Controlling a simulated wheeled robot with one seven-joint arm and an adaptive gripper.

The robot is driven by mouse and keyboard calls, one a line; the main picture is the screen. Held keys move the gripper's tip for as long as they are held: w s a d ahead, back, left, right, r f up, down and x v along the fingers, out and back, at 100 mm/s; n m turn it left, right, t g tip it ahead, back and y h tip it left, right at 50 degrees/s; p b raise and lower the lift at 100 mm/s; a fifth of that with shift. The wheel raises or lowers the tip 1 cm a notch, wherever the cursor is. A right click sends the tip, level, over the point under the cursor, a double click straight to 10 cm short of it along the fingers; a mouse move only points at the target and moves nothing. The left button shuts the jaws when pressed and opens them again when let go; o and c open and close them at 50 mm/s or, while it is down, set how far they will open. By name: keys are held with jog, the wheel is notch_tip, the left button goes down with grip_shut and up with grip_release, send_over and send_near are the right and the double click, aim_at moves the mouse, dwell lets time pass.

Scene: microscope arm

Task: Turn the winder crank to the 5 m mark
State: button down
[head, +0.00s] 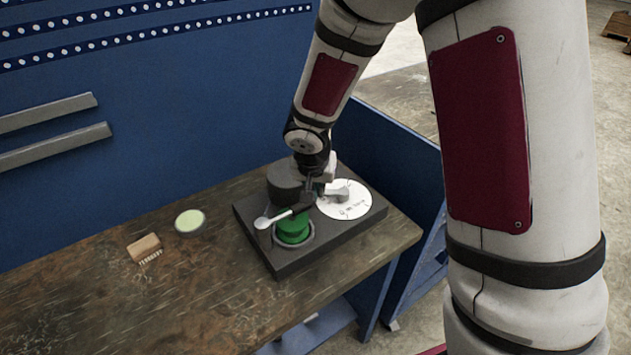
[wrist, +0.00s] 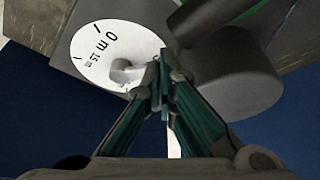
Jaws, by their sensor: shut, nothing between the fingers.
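The winder stands on a dark base plate (head: 285,262) on the bench. Behind the spool is a dark round housing (head: 285,182), also large in the wrist view (wrist: 245,85). The white dial (head: 352,206) lies to the right; the wrist view shows its "0 m" and "15 m" marks (wrist: 90,50) and a pale pointer-like part (wrist: 124,73). The 5 m mark is not readable. My gripper (wrist: 164,62) is shut and empty, between dial and housing, partly hidden in the head view (head: 318,186).
A wooden brush (head: 144,247) and a round pale-green-topped tin (head: 190,221) lie on the wooden bench (head: 190,300) left of the winder. A blue panel (head: 170,110) with two grey rails rises behind. The bench's front left is clear.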

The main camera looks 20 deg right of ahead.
jog(key=shift+w+d+f, duration=0.1)
jog(key=shift+w+f, duration=0.05)
jog(key=shift+f, duration=0.35)
jog(key=shift+w+d+m+b, duration=0.15)
jog(key=shift+w+m+b, duration=0.35)
jog(key=shift+w+b, duration=0.3)
jog(key=shift+s, duration=0.1)
